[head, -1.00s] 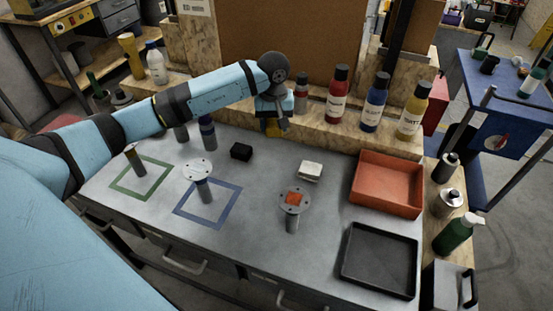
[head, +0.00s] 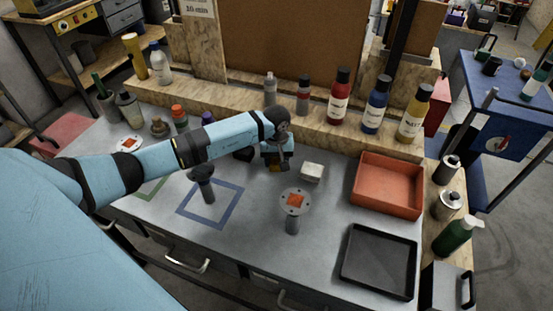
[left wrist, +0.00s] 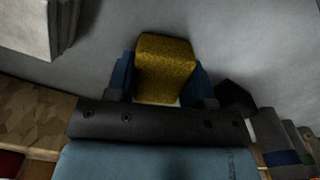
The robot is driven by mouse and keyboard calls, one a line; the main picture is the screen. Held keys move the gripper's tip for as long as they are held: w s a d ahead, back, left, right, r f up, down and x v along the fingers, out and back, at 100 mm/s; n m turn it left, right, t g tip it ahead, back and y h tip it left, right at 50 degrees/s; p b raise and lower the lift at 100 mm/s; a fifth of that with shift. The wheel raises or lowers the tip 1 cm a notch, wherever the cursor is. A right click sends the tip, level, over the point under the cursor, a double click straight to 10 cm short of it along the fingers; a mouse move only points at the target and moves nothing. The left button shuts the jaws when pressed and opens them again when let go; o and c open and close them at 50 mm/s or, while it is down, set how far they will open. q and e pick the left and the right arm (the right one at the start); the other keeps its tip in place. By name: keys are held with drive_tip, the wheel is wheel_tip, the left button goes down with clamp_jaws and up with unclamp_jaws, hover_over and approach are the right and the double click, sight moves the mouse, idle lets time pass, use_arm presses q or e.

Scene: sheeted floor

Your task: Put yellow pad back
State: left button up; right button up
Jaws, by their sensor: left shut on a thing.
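The yellow pad (left wrist: 166,68) is between the two blue fingers of my left gripper (left wrist: 163,80) in the left wrist view, and the gripper is shut on it. In the head view my left gripper (head: 277,166) is low over the grey table, just left of the white block (head: 312,172). Only a small yellowish part of the pad shows there. I cannot tell whether the pad touches the table. My right gripper is not in view.
The black block (head: 243,154) is partly behind my left arm. A disc stand with an orange patch (head: 295,201) is in front. A post (head: 207,188) stands in the blue square. A red bin (head: 388,205) and black tray (head: 372,290) are right. Bottles line the back ledge.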

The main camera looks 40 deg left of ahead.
sight(276, 159)
use_arm(q)
drive_tip(key=shift+f+b, duration=0.2)
drive_tip(key=shift+b, duration=0.1)
drive_tip(key=o, duration=1.1)
drive_tip(key=shift+c, duration=0.2)
drive_tip(key=shift+r, duration=0.1)
drive_tip(key=shift+r+p, duration=0.35)
drive_tip(key=shift+p, duration=0.05)
wheel_tip(276, 159, up, 12)
drive_tip(key=b, duration=0.1)
drive_tip(key=shift+f+b, duration=0.2)
drive_tip(key=shift+b, duration=0.2)
